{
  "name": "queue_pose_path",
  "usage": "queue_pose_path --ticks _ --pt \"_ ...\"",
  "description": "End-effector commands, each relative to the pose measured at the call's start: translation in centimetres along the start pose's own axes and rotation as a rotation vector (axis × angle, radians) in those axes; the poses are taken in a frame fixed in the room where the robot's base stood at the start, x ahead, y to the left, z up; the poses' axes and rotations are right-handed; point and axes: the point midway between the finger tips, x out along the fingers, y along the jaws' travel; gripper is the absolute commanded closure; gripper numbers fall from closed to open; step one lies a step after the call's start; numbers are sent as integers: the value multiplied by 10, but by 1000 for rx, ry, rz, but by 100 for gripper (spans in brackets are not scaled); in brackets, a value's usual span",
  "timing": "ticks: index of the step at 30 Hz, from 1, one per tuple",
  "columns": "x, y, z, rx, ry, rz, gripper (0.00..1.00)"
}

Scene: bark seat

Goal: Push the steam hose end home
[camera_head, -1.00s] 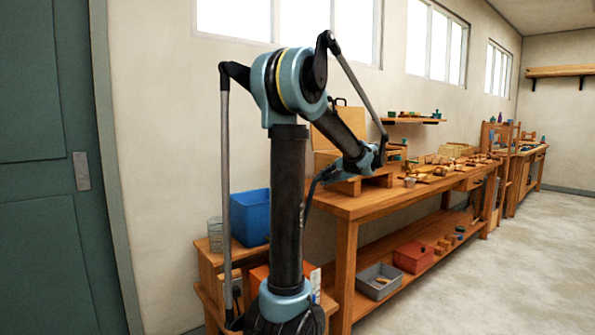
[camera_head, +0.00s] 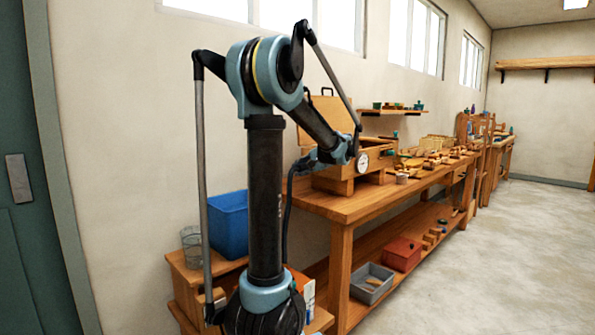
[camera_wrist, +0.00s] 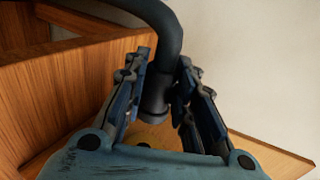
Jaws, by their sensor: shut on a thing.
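In the wrist view my gripper (camera_wrist: 160,74) is shut on the steam hose end, a dark collar (camera_wrist: 155,98) between its two blue-grey fingers. The black hose (camera_wrist: 158,22) bends up and left from the collar. The hose end's tip points down toward a wooden surface, and I cannot tell whether it touches anything. In the head view the wooden steam box (camera_head: 334,183) stands on the bench with a round gauge (camera_head: 362,162) on its front. My wrist is beside the box and hides the fingers. A dark hose (camera_head: 288,205) hangs down left of the bench.
The workbench (camera_head: 352,209) carries several wooden parts along its length. A grey tray (camera_head: 366,283) and a red box (camera_head: 402,254) sit on the lower shelf. The floor at right is clear.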

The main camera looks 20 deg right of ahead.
Motion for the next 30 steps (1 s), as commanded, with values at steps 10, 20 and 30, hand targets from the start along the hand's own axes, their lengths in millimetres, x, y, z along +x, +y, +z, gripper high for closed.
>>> queue_pose_path --ticks 10,20,30 --pt "5 -3 5 -5 -10 0 100" --pt "5 -3 -15 -4 -8 0 100" --pt "6 -3 -40 -4 -10 0 100"
